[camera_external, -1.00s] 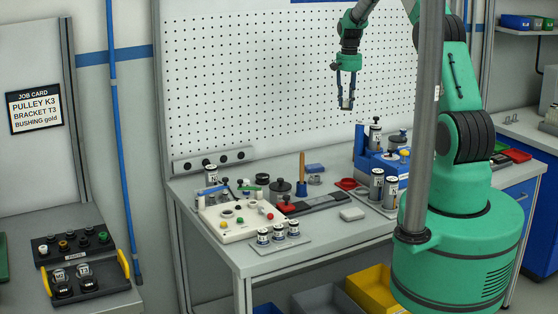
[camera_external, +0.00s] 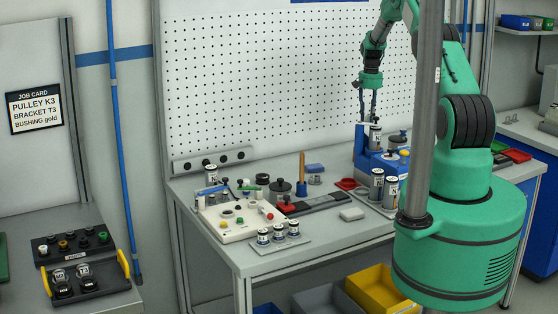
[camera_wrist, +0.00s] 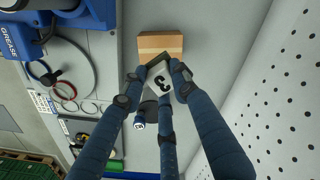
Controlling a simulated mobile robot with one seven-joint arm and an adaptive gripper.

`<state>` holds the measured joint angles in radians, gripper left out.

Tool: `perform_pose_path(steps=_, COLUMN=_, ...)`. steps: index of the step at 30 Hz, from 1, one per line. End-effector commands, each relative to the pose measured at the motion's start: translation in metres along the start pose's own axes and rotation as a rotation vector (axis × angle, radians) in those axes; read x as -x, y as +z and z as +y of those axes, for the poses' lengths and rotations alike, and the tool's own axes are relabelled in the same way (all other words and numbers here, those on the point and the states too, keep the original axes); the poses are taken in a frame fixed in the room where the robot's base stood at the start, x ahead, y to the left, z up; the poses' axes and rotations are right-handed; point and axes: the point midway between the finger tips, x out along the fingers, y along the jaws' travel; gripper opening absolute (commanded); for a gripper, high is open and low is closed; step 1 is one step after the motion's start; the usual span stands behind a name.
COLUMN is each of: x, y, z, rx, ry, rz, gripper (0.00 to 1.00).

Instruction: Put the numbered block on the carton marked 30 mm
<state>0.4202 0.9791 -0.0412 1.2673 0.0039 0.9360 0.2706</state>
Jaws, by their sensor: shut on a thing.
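In the wrist view, my gripper (camera_wrist: 159,72) is shut on a white block (camera_wrist: 161,84) with a dark 3 on its face. The block looks tilted in the picture. A brown carton (camera_wrist: 160,42) with a lighter band stands just beyond the block. No marking on it is readable, and I cannot tell whether the block touches it. In the external view, my gripper (camera_external: 371,115) points down behind the blue machine (camera_external: 378,160). The block and the carton cannot be made out there.
The blue machine also shows in the wrist view (camera_wrist: 70,12), close left of the carton. The pegboard wall (camera_wrist: 285,100) rises on the right. A dark round part (camera_wrist: 149,107) is partly hidden by my fingers. Labelled cylinders (camera_external: 377,184) stand before the machine.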

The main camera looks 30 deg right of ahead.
Motion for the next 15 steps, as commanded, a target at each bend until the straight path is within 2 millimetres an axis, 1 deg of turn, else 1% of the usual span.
perform_pose_path(steps=4, x=-0.0066, y=-0.0006, z=0.0003, rx=-0.001, ry=0.000, rz=0.002, gripper=0.00)
perform_pose_path(steps=15, x=-0.0088, y=-0.0001, z=0.0002, rx=-0.001, ry=0.000, rz=0.001, gripper=0.00)
